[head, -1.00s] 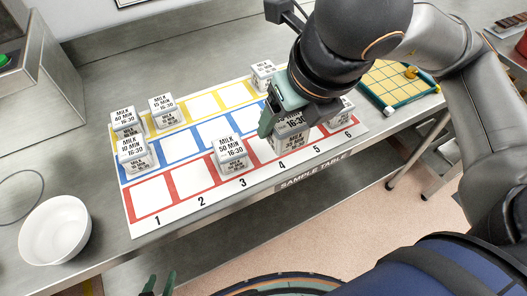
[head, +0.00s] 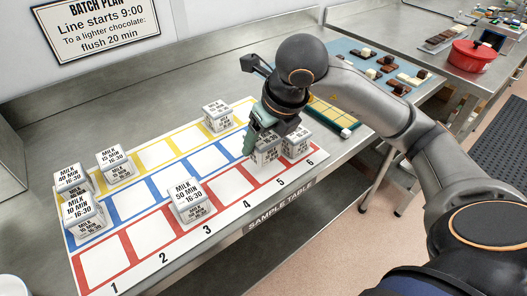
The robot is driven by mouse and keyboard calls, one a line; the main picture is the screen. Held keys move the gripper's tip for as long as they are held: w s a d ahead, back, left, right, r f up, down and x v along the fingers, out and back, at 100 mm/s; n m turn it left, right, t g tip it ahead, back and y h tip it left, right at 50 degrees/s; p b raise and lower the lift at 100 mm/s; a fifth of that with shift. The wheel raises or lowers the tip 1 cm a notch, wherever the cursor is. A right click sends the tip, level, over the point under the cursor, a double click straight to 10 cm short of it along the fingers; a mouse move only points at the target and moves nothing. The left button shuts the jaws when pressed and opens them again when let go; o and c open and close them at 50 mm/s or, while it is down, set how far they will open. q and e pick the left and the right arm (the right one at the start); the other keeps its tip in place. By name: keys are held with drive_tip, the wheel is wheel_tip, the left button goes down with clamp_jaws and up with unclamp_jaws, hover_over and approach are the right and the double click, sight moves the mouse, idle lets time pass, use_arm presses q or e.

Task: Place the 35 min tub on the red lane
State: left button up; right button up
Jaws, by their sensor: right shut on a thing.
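My right gripper (head: 258,142) is shut on a white tub (head: 267,155) at the red lane (head: 142,240), around column 5. The gripper hides part of this tub, and its label is too small to read surely. I cannot tell whether its base touches the board. Another tub (head: 297,143) stands close on its right, around column 6. The 50 min tub (head: 188,204) stands in red column 3. My left gripper is not in view.
The 10 min tub (head: 83,215), 40 min tub (head: 71,182) and 15 min tub (head: 114,167) stand at the board's left end. Another tub (head: 217,117) stands in the yellow lane. A yellow-green gridded board (head: 333,115) lies beyond the right end. Red columns 1 and 2 are empty.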

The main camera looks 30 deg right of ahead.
sight(264, 152)
drive_tip(key=shift+w+d+f, duration=0.15)
drive_tip(key=shift+f, duration=0.85)
drive_tip(key=shift+w+d+f, duration=0.1)
drive_tip(key=shift+d+f, duration=0.05)
drive_tip(key=shift+f, duration=0.8)
drive_tip(key=shift+f+b, duration=0.15)
drive_tip(key=shift+b, duration=0.3)
drive_tip(key=o, duration=1.4)
drive_tip(key=shift+o, duration=0.2)
drive_tip(key=shift+r+p, duration=0.35)
drive_tip(key=shift+r, duration=0.05)
drive_tip(key=p+v, duration=0.1)
drive_tip(key=v, duration=1)
drive_tip(key=shift+s+r+p, duration=0.2)
drive_tip(key=shift+r+p, duration=0.1)
drive_tip(key=shift+p, duration=0.1)
